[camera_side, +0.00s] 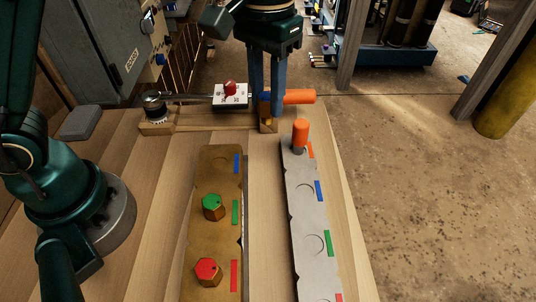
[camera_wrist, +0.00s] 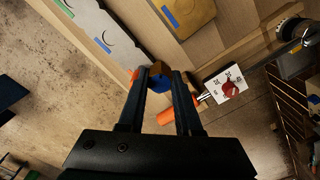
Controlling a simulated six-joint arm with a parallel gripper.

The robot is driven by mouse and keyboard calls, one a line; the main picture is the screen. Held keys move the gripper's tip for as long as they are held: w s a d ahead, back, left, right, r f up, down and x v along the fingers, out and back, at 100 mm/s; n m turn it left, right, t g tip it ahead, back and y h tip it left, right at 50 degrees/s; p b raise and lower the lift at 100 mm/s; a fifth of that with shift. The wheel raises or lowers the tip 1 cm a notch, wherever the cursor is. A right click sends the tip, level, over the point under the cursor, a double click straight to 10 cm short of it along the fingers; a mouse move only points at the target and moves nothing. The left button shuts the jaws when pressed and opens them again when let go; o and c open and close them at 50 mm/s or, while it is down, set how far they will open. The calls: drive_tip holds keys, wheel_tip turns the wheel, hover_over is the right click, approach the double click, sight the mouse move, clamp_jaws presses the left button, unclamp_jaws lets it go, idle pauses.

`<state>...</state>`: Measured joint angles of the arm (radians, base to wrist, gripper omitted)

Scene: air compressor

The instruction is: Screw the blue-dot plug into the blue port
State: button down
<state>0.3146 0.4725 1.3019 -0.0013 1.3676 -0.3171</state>
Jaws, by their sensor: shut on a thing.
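My gripper (camera_side: 265,112) points down at the right end of the pipe fixture at the back of the bench. In the wrist view, my gripper (camera_wrist: 164,73) is shut on the blue-dot plug (camera_wrist: 160,78), a brass hexagonal piece with a blue face turned to the camera. In the side view the fingers largely hide the plug. An orange handle (camera_side: 299,97) lies level just right of the fingers and also shows in the wrist view (camera_wrist: 166,117). I cannot make out the blue port or whether the plug touches it.
A brown tray (camera_side: 221,160) has an empty blue-marked place, a green plug (camera_side: 213,207) and a red plug (camera_side: 208,271). A grey tray (camera_side: 302,212) holds an upright orange-topped piece (camera_side: 300,135). A white panel with a red knob (camera_side: 230,92) and a gauge (camera_side: 155,106) stand left of my gripper.

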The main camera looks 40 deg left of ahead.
drive_tip(key=shift+w+a+r, duration=0.1)
drive_tip(key=shift+a+r, duration=0.2)
drive_tip(key=shift+a, duration=0.35)
drive_tip(key=s+a+n, duration=0.1)
drive_tip(key=s+n, duration=0.2)
drive_tip(key=s, duration=0.5)
drive_tip(key=shift+s+a+r, duration=0.35)
drive_tip(key=shift+a, duration=0.05)
drive_tip(key=shift+f, duration=2.9)
drive_tip(key=shift+f, duration=1.1)
